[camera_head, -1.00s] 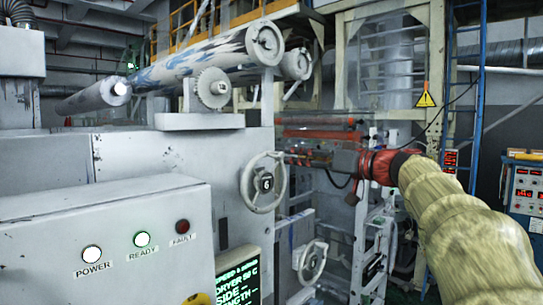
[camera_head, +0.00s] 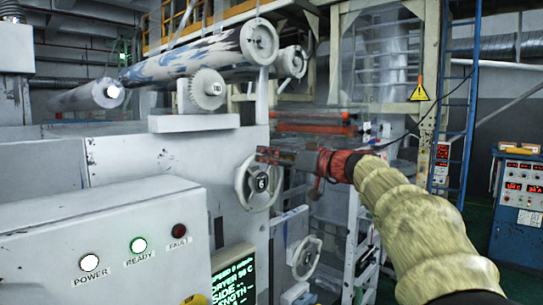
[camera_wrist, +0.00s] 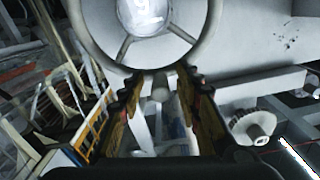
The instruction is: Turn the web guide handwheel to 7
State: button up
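The upper handwheel (camera_head: 261,184) is a pale spoked wheel on the side of the grey machine. Its dark hub shows a 6. My gripper (camera_head: 264,156) is at the upper right part of its rim in the head view. In the wrist view the handwheel (camera_wrist: 143,16) fills the top, its hub bright and its figure unreadable. My gripper (camera_wrist: 160,100) shows there with two fingers apart, below the rim. A small pale knob (camera_wrist: 160,86) at the rim lies between the fingers, with gaps seen on both sides. Contact with it cannot be told.
A second handwheel (camera_head: 306,258) sits lower on the right. A grey control box (camera_head: 100,245) with lamps stands front left, a green-lettered screen (camera_head: 233,280) beside it. A toothed wheel (camera_head: 206,90) and printed roll (camera_head: 200,55) are above. A blue ladder (camera_head: 466,120) stands right.

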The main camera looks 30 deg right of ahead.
jog(key=shift+c, duration=1.2)
grip_shut()
